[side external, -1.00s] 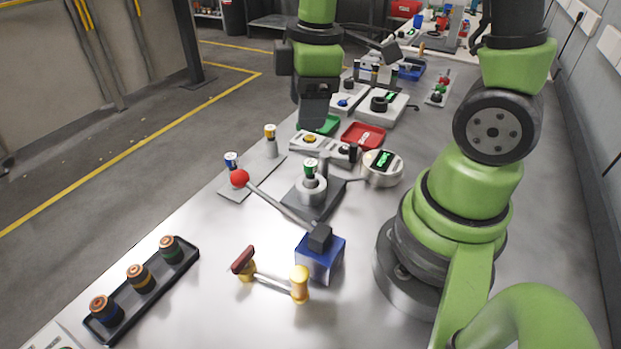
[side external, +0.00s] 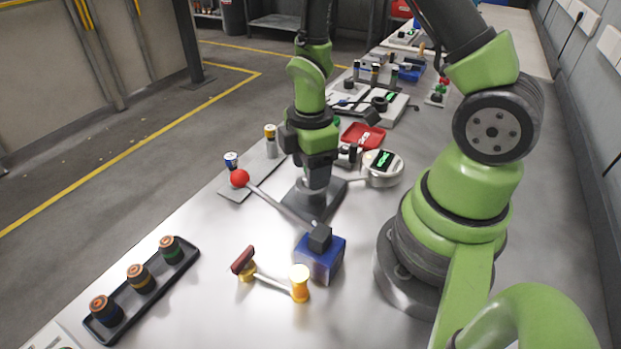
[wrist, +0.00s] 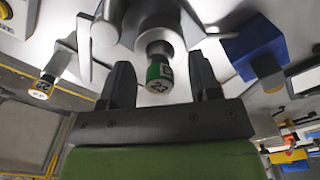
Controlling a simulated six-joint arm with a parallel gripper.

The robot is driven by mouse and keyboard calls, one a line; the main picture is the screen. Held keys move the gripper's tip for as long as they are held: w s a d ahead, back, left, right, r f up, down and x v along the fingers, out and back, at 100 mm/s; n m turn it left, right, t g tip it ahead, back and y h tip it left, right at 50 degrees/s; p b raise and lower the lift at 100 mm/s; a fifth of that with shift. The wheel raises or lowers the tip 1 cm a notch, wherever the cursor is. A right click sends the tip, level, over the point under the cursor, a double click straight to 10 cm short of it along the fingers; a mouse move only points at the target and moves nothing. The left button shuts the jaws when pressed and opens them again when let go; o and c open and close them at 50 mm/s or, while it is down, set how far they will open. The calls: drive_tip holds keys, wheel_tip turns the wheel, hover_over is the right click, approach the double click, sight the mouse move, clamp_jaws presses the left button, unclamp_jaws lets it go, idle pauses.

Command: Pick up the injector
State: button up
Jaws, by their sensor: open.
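My gripper (wrist: 161,80) is open, with one dark finger on each side of the cap and gaps on both sides. In the side view my gripper (side external: 317,178) is directly over the grey holder's dark base (side external: 322,207) and hides the cap. I cannot tell how far the fingers reach down.
A lever with a red ball (side external: 239,178) extends left of the holder. A blue block (side external: 320,258) and a yellow-ended tool (side external: 299,283) lie in front. A black tray (side external: 150,288) holds round parts. Blue-capped (side external: 231,160) and yellow-capped (side external: 270,132) cylinders stand at left.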

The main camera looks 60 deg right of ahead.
drive_tip(key=shift+f, duration=0.65)
clamp_jaws()
drive_tip(key=shift+r, duration=0.1)
